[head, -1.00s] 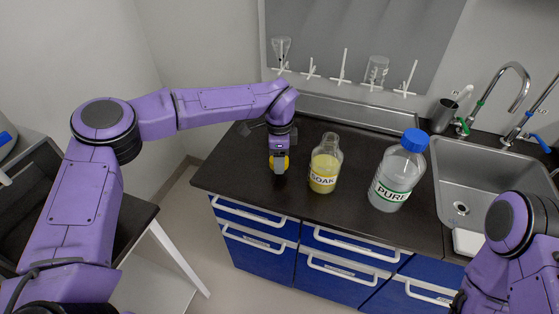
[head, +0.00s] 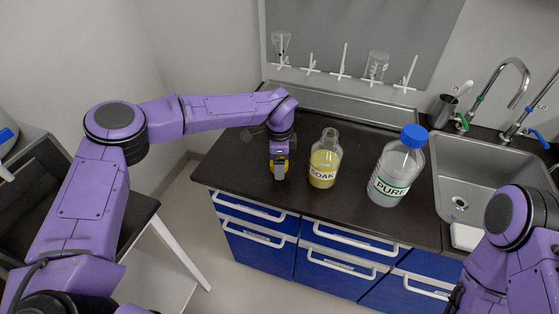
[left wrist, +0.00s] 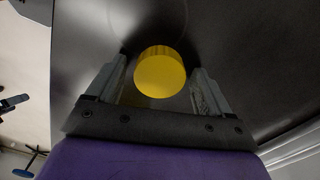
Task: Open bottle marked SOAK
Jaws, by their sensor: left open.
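The SOAK bottle (head: 324,166) stands upright on the dark counter, holding pale yellow liquid. Its clear neck shows no cap. A round yellow cap (left wrist: 160,75) lies left of the bottle, apparently on the counter; in the head view it is partly hidden behind my left gripper (head: 281,174). My left gripper points down and is open, with its two fingers on either side of the cap in the left wrist view. A gap shows between the cap and the fingers. My right arm is at the lower right; its gripper is not visible.
A larger PURE bottle (head: 396,172) with a blue cap stands right of the SOAK bottle. A sink (head: 475,180) with taps is further right. A drying rack (head: 342,62) with glassware is on the back wall. Counter behind the SOAK bottle is clear.

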